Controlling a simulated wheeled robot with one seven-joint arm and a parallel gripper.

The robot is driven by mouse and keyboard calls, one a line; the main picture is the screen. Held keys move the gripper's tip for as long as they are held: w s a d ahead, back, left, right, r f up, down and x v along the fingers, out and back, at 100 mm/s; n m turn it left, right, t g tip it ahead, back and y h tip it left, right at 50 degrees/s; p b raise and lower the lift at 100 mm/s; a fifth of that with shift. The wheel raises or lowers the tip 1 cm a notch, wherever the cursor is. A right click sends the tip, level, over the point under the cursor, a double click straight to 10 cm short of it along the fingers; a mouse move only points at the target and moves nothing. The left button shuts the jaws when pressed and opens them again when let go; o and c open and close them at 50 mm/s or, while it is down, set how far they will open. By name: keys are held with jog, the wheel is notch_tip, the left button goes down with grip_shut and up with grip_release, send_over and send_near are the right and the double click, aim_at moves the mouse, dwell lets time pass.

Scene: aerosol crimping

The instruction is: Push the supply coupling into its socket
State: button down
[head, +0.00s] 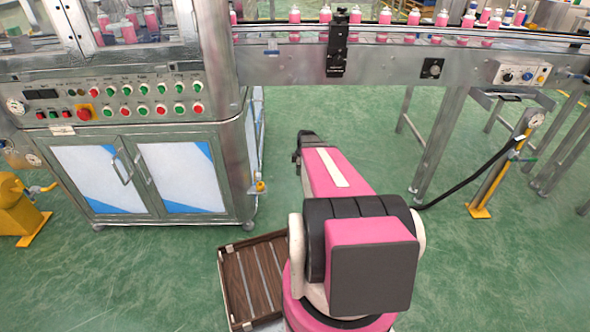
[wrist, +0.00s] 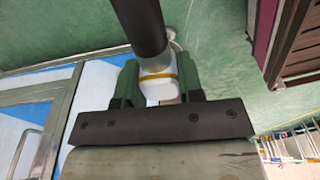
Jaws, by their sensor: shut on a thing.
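In the wrist view my gripper (wrist: 160,88) is shut on the supply coupling (wrist: 160,88), a white piece with a yellow band. A thick black hose (wrist: 146,25) runs up from it. In the head view my gripper and the coupling are hidden by my pink arm; the hose (head: 462,184) shows to the right of it. A small yellow fitting (head: 260,186) sticks out low on the right side of the machine cabinet (head: 190,178). I cannot tell whether it is the socket. The coupling's front end is not clearly visible.
The hose leads to a yellow-footed post (head: 497,175) on the right. A conveyor (head: 400,62) with pink cans crosses the back. A brown slatted crate (head: 236,300) lies on the floor beside my base. Green floor is free between cabinet and conveyor legs.

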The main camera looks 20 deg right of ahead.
jog(key=w+a+f+m+t+y, duration=0.2)
jog(key=w+a+f+t+y, duration=0.1)
jog(key=w+f+y, duration=0.55)
jog(key=w+a+f+m+t+y, duration=0.1)
jog(key=w+a+f+t+y, duration=0.2)
jog(key=w+f+y, duration=0.6)
jog(key=shift+h, duration=0.45)
jog(key=shift+w+f+x, duration=0.1)
jog(key=shift+f+x, duration=0.1)
jog(key=shift+x, duration=0.7)
jog(key=shift+w+f+x, duration=0.1)
jog(key=shift+f+x, duration=0.1)
jog(key=shift+x, duration=0.7)
jog(key=shift+f+x, duration=0.2)
jog(key=shift+x, duration=0.65)
jog(key=shift+w+a, duration=0.25)
jog(key=shift+a, duration=0.35)
jog(key=c, duration=0.7)
grip_release()
jog(key=v, duration=1)
jog(key=shift+s+d+f, duration=0.1)
jog(key=shift+s+d, duration=0.15)
jog(key=shift+d, duration=0.1)
